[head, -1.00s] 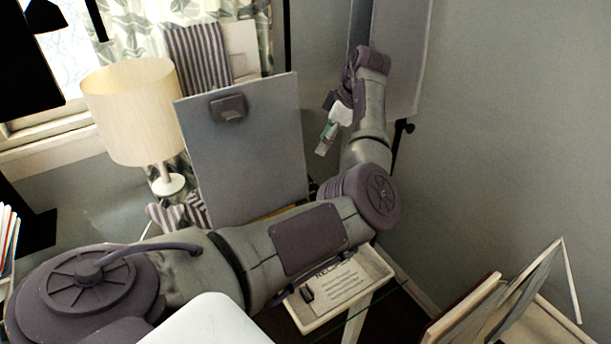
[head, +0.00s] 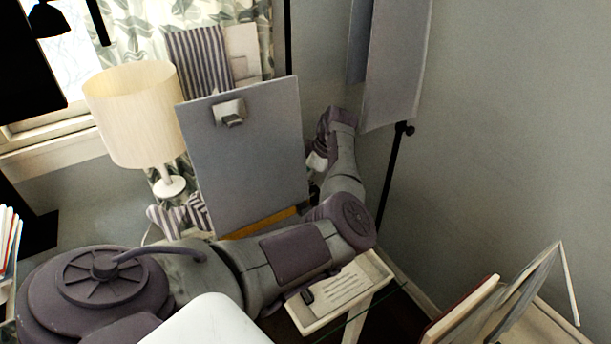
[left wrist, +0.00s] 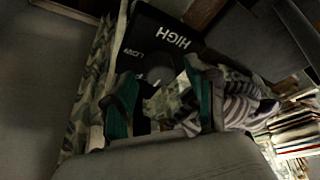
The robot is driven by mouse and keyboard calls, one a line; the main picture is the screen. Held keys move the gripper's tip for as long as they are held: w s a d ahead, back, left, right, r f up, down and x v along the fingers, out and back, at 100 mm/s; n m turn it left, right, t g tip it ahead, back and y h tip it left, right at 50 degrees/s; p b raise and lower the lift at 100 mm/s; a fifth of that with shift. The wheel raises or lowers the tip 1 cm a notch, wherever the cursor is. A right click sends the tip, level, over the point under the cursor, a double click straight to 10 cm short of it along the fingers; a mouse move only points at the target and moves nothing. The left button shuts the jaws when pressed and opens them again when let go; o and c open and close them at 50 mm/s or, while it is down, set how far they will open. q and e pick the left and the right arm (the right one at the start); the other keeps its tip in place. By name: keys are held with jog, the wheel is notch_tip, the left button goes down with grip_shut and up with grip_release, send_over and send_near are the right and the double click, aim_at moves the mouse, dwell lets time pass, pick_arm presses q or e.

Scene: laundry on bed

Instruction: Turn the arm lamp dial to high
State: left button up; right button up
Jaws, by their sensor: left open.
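In the left wrist view a black panel (left wrist: 150,35) carries the white words "HIGH" and "LOW", tilted in the picture. A dark round shape, which looks like the dial (left wrist: 160,74), sits below the words; its setting is too dark to read. My left gripper (left wrist: 162,100) is open, its two teal-padded fingers standing on either side of the view with the dial area between and beyond them. I cannot tell whether they touch it. In the head view my left arm reaches across to the back, and its fingers are mostly hidden by the grey board. My right gripper is not in view.
A grey board (head: 247,165) with a clip stands left of my left wrist. A cream-shaded lamp (head: 130,115) stands further left. Grey hanging panels (head: 395,65) and a black stand (head: 392,175) are at the right. Frames (head: 520,290) lean at lower right.

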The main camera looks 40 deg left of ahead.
pick_arm(q)
jog(key=shift+f, duration=0.15)
jog(key=shift+c, duration=0.3)
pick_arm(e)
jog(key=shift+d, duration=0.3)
pick_arm(q)
grip_shut()
jog(key=shift+s+r+m+p, duration=0.1)
jog(key=shift+r+m+p, duration=0.1)
jog(key=shift+m+p, duration=0.6)
jog(key=m+t+p, duration=0.1)
jog(key=p, duration=0.1)
jog(key=m+p, duration=0.2)
jog(key=p, duration=0.1)
jog(key=shift+s+r+t+y, duration=0.1)
jog(key=shift+t+y, duration=0.2)
jog(key=shift+t, duration=0.1)
jog(key=shift+f+m+t+p, duration=0.2)
jog(key=shift+m+t+p, duration=0.4)
jog(key=shift+m+p, duration=1.05)
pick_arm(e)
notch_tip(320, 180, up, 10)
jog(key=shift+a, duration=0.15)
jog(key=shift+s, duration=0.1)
pick_arm(q)
grip_release()
jog(key=shift+o, duration=0.3)
